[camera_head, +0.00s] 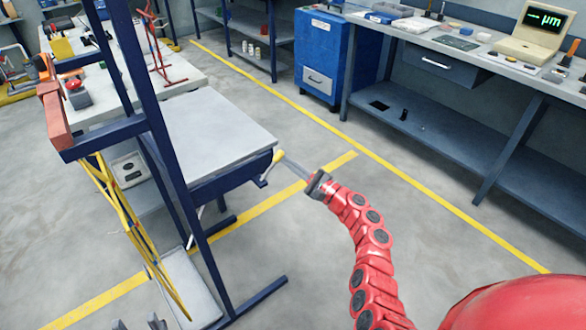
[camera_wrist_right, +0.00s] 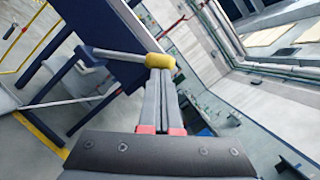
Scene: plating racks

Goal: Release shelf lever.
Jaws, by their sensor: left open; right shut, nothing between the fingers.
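The shelf lever is a pale metal arm (camera_head: 266,174) with a yellow handle (camera_head: 277,156) at the front corner of the blue-framed shelf (camera_head: 220,125). In the right wrist view its arm (camera_wrist_right: 118,54) runs sideways to the yellow handle (camera_wrist_right: 160,61). My right gripper (camera_head: 286,164) is shut and empty, its fingertips at the handle. In the right wrist view the fingers (camera_wrist_right: 159,75) lie together and their tips meet the handle's lower edge; I cannot tell whether they touch it. My left gripper (camera_head: 138,325) is open, only its fingertips showing at the bottom edge.
A dark blue upright post (camera_head: 150,80) stands left of the shelf. A workbench (camera_head: 470,55) and a blue cabinet (camera_head: 322,55) are behind. The floor right of the lever is clear.

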